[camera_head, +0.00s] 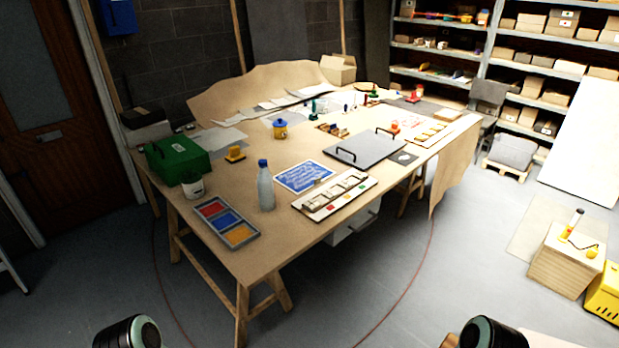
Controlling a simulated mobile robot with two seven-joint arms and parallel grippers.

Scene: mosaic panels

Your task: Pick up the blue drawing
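The blue drawing (304,177) is a blue sheet with white lines and a pale border. My two arms show only as dark rounded links at the bottom left and bottom right, well short of the table. Neither gripper is in view.
A tray with red, blue and yellow squares (225,223), a white mug (192,187) and a green box (178,158) stand left of the drawing. A grey panel with black handles (363,149) lies behind right. Trestle legs stand below. Floor before the table is clear.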

